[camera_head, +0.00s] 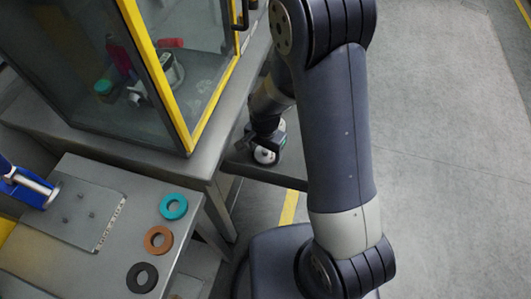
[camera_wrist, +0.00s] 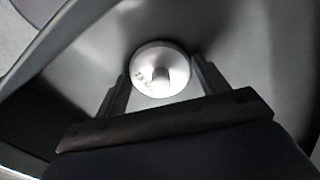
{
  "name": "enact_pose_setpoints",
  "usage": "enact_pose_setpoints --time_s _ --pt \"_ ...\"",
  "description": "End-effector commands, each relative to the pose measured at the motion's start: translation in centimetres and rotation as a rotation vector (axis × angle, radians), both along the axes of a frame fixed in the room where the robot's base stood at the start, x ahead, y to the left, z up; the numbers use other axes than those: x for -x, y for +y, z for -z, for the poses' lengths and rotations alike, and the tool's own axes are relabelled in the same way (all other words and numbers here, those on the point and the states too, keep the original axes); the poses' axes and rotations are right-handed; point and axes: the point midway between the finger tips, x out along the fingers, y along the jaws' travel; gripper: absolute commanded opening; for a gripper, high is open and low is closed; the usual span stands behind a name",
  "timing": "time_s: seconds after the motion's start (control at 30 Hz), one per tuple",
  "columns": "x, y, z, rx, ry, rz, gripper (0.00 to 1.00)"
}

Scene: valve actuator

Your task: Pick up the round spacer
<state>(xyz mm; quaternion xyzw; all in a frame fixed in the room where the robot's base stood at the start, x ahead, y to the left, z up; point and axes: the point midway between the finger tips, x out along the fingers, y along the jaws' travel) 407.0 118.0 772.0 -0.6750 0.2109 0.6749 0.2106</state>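A round, pale metal disc with a short central knob, which looks like the round spacer (camera_wrist: 150,82), lies between the two fingers of my gripper (camera_wrist: 160,78) in the wrist view. The fingers are spread, one on each side of it. The right finger looks very near its edge; I cannot tell whether it touches. A grey surface lies behind the disc. In the head view my gripper (camera_head: 266,140) points down beside the cabinet table, with a small whitish round part (camera_head: 265,156) at its lower end, partly hidden.
A glass cabinet with a yellow frame (camera_head: 150,65) stands on a metal table at upper left. A lower bench holds a teal ring (camera_head: 163,207), a brown ring (camera_head: 148,240), a black ring (camera_head: 131,278) and a grey plate (camera_head: 80,225). Floor at right is clear.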

Motion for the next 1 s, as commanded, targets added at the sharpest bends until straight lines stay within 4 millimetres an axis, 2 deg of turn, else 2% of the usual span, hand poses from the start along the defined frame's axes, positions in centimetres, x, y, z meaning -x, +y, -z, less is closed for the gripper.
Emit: enact_pose_setpoints --time_s 0.03,0.4,0.6,0.73,1.0 --pt "0.0 0.0 0.0 0.0 0.0 0.0 0.65" --pt "0.0 0.0 0.0 -0.001 -0.001 0.0 0.37" --pt "0.0 0.0 -0.1 0.0 -0.001 0.0 0.37" --pt "-0.1 0.0 -0.9 -0.001 -0.003 0.0 0.37" --pt "-0.1 0.0 -5.3 -0.003 -0.007 0.0 0.37"
